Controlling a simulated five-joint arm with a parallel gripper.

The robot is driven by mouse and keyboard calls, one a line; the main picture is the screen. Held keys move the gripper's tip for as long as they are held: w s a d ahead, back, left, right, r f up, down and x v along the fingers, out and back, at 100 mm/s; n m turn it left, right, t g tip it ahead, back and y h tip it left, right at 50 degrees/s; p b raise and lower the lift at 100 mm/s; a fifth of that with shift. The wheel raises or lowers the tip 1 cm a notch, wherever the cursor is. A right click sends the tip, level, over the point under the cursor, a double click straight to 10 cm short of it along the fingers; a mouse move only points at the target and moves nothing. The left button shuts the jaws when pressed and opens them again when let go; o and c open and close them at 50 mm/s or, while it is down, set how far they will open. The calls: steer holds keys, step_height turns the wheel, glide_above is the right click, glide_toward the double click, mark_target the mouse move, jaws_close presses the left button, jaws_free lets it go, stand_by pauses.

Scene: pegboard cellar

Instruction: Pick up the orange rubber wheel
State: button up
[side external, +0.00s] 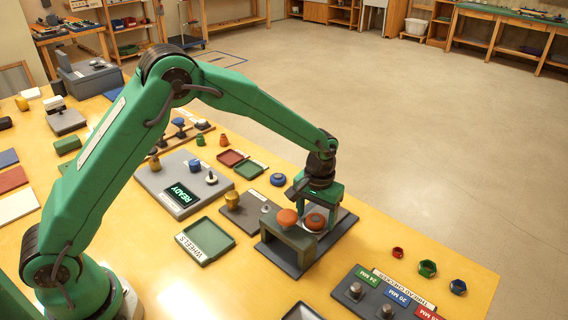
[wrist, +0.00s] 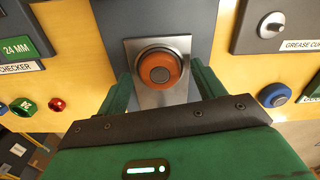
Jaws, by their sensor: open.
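The orange rubber wheel (wrist: 176,64) has a dark grey hub and sits on a square metal plate (wrist: 186,98) in the wrist view. It lies between the two green fingers of my open gripper (wrist: 164,80), with a gap on each side. In the side external view the wheel (side external: 315,222) is under my gripper (side external: 319,209), behind a grey block. My gripper points down and holds nothing. How far the fingertips reach down beside the wheel is hard to tell.
A green tray (side external: 208,241) labelled WHEELS lies further left. A blue wheel (side external: 278,179) is behind. Coloured nuts (side external: 428,268) and a thread checker (side external: 384,302) are at the right.

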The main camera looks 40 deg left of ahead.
mark_target(316, 220)
steer(key=c, duration=1.1)
steer(key=shift+r, duration=0.15)
steer(key=shift+r, duration=0.55)
steer(key=r, duration=0.3)
steer(key=shift+s+d+r, duration=0.1)
steer(key=shift+s+d, duration=0.1)
steer(key=shift+d, duration=0.05)
steer(key=s+d+r, duration=0.4)
steer(key=s+d, duration=0.1)
steer(key=s+d+r, duration=0.2)
steer(key=s, duration=0.1)
steer(key=shift+s+d+r, duration=0.1)
steer(key=shift+d+r, duration=0.1)
